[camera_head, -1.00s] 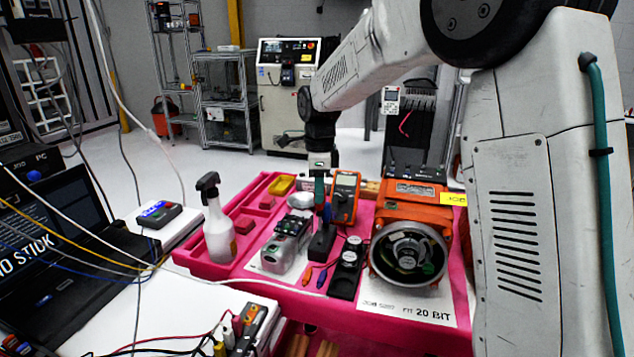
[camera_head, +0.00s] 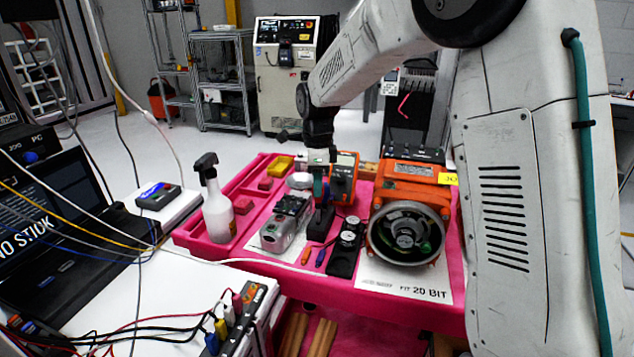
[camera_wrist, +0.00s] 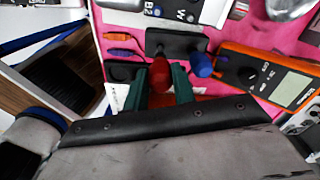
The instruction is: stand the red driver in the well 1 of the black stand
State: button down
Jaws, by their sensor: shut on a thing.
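The black stand (camera_head: 320,222) is on the pink bench top, left of the orange motor; it also shows in the wrist view (camera_wrist: 172,42). A blue-handled driver (camera_wrist: 202,66) is at the stand's right side in the wrist view. My gripper (camera_head: 318,185) is low, right over the stand. In the wrist view its green fingers (camera_wrist: 160,85) are shut on the red driver (camera_wrist: 159,72), whose rounded red handle shows between them. The red driver's shaft and tip are hidden, so I cannot tell whether it is inside a well.
The orange multimeter (camera_wrist: 270,78) is close beside the gripper. A grey metal device (camera_head: 280,228) and a spray bottle (camera_head: 216,205) are left. The orange motor (camera_head: 410,225) is right.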

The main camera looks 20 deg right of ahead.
jog(key=shift+f, duration=1.9)
jog(key=c, duration=1.1)
grip_release()
jog(key=shift+c, duration=0.3)
jog(key=shift+r, duration=0.15)
